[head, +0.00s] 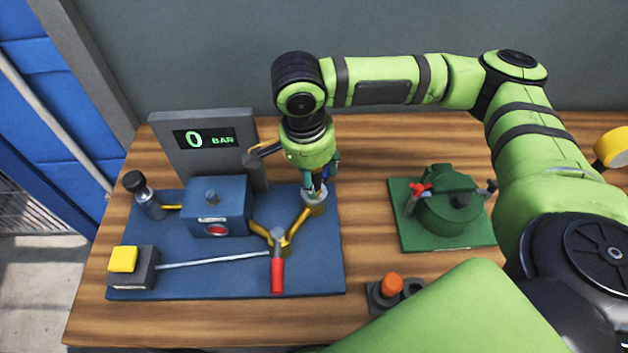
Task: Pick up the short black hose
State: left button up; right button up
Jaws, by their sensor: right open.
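My right gripper (318,185) hangs pointing down over the right part of the blue base plate (325,268). Its fingers are small in the picture and partly hidden by the wrist; they are open, close above or around a metal fitting (313,204) at the end of a brass pipe. I cannot tell whether they touch it. I cannot surely make out a short black hose. A dark upright piece (257,173) stands beside the display panel. My left gripper is not in view.
The blue plate carries a blue box (217,207), a red-handled valve (277,272), a yellow button box (124,260) and a black-topped cylinder (143,194). The display (208,138) reads 0 BAR. A green unit (447,210) and a small holder with an orange cap (391,285) stand right.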

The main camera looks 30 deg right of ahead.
jog(key=shift+w+d+f, duration=0.1)
jog(key=shift+f, duration=0.4)
jog(key=shift+w+d+f, duration=0.1)
jog(key=shift+f, duration=0.55)
grip_shut()
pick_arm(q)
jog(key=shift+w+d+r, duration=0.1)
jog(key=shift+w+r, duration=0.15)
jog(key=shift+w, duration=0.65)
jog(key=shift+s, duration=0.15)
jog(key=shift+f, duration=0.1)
pick_arm(e)
jog(key=shift+r, duration=0.2)
